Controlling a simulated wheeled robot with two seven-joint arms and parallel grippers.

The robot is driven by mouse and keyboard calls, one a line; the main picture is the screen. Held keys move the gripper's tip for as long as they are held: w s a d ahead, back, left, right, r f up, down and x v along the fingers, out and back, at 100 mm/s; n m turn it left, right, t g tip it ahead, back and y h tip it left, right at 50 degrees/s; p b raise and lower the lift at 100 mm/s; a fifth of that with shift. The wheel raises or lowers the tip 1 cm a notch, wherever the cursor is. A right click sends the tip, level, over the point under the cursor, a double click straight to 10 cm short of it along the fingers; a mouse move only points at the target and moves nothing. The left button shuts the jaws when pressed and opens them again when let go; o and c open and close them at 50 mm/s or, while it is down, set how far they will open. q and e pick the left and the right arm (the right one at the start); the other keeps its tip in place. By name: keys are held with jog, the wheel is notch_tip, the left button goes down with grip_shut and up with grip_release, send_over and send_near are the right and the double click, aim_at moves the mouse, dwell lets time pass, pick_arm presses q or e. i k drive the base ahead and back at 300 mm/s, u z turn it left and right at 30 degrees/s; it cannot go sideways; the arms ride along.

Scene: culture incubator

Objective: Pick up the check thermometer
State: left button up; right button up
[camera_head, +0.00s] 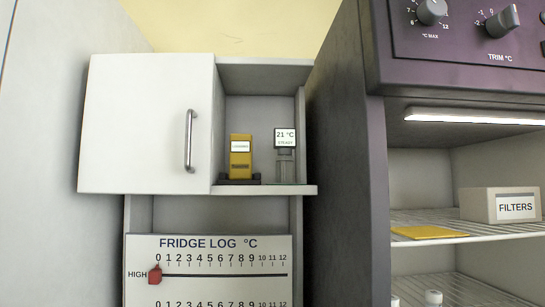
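Two devices stand in the open right part of the wall cabinet, and I cannot tell for sure which is the check thermometer. One is a yellow upright device (241,166) with a small white label, set on a dark base (240,181). To its right, a display (285,137) reading "21 °C STEADY" stands upright above a grey, glassy-looking body (285,167). The two are apart, with a small gap between them. Neither of my grippers is in view.
A white cabinet door (140,125) with a metal handle (190,140) covers the cabinet's left part. Below hangs a "FRIDGE LOG °C" board (225,242) with a red slider (154,275). The purple incubator (455,55) at right holds a FILTERS box (483,207) and a yellow flat item (430,232).

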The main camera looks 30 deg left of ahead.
aim_at(284, 139)
jog(key=z, duration=0.05)
jog(key=k, duration=0.85)
jog(key=u, duration=1.15)
jog(key=i, duration=1.2)
jog(key=u, duration=0.2)
